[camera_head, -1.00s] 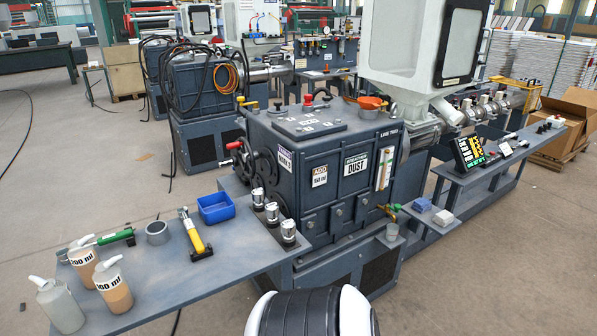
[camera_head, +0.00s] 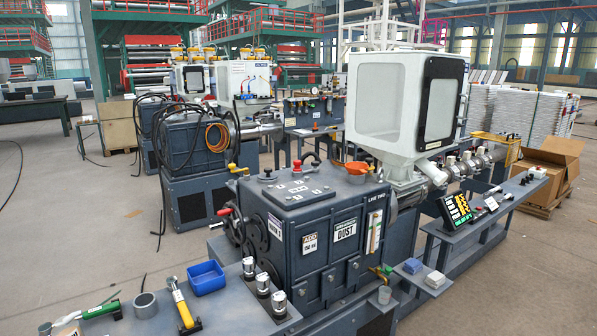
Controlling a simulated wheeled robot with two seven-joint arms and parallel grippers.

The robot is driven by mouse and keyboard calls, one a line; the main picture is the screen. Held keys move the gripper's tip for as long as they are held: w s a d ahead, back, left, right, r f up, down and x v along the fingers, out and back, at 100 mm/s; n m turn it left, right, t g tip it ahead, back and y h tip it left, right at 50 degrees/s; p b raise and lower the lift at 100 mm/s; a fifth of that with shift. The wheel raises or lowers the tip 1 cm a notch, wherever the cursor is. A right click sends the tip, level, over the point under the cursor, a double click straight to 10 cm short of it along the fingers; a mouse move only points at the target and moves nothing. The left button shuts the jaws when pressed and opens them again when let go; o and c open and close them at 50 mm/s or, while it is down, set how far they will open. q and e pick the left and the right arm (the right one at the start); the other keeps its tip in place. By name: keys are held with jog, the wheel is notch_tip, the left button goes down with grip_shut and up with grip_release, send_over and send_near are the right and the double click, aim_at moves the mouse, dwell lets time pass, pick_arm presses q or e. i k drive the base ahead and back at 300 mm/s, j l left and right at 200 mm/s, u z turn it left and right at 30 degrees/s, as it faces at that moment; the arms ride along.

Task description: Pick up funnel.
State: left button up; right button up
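An orange funnel (camera_head: 357,169) sits on top of the dark grey gearbox housing (camera_head: 310,205), near its back right edge and close to the white hopper. From this distance it looks like a shallow orange bowl; its spout is hard to make out. Nothing is touching it from above. Neither of my grippers is in view.
The white hopper (camera_head: 378,110) rises just right of the funnel. A control panel (camera_head: 456,210) stands at right.

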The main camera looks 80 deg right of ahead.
aim_at(358, 174)
jog(key=z, duration=3.05)
jog(key=u, duration=1.45)
jog(key=z, duration=1.45)
jog(key=i+l, duration=0.3)
jog(key=i+z, duration=0.05)
jog(key=i, duration=0.05)
